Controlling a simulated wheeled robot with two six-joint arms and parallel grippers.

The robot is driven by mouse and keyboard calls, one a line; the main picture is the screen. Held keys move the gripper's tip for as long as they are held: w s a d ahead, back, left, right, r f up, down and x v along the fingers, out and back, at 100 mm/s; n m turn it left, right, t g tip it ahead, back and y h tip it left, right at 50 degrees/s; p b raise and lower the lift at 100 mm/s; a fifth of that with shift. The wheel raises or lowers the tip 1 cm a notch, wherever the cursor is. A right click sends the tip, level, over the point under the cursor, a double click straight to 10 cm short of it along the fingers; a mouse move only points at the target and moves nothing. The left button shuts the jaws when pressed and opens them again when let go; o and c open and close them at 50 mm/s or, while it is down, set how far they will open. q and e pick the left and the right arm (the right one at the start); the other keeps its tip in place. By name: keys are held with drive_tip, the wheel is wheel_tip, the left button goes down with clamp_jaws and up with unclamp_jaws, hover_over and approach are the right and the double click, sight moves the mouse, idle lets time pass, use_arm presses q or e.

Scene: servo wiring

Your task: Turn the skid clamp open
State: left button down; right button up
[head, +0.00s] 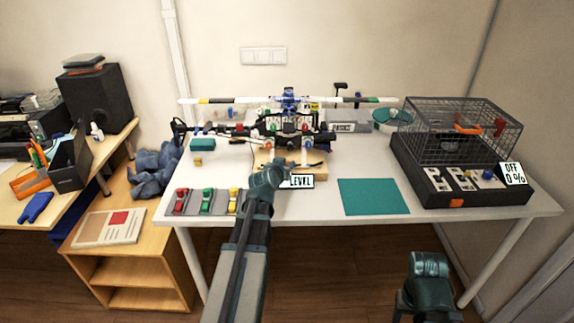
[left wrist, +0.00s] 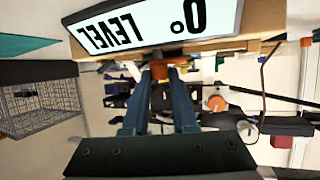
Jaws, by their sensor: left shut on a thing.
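A model helicopter (head: 290,122) stands on the white table on a wooden base (head: 262,158). My left gripper (head: 280,167) reaches to the front of this base. In the left wrist view the fingers of my left gripper (left wrist: 160,82) are closed around a small orange part (left wrist: 160,68), which looks like the skid clamp's knob. The head view hides this grip behind my own wrist. The clamp's exact turn is hard to tell.
A level display (head: 302,181) sits just beside the left gripper and reads 0° in the left wrist view. A tray with several coloured pieces (head: 206,201) lies front left. A teal mat (head: 373,197) lies right. A wire cage box (head: 462,130) stands far right.

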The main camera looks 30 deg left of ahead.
use_arm(q)
drive_tip(key=shift+d+n+y, duration=0.15)
drive_tip(key=shift+n+y, duration=0.35)
drive_tip(key=shift+y, duration=0.1)
drive_tip(key=shift+w+d+n+g+y, duration=0.1)
drive_tip(key=shift+n+g+y, duration=0.2)
drive_tip(key=shift+n+y, duration=0.4)
drive_tip(key=shift+w+d+n+g+y, duration=0.1)
drive_tip(key=shift+n+g+y, duration=0.8)
drive_tip(key=shift+n+y, duration=0.55)
drive_tip(key=shift+n+g+y, duration=0.45)
drive_tip(key=shift+g, duration=0.05)
drive_tip(key=c, duration=0.7)
unclamp_jaws()
drive_tip(key=shift+d, duration=0.1)
drive_tip(key=p+v, duration=0.5)
drive_tip(key=v, duration=0.8)
drive_tip(key=shift+s+d, duration=0.15)
drive_tip(key=shift+s, duration=0.1)
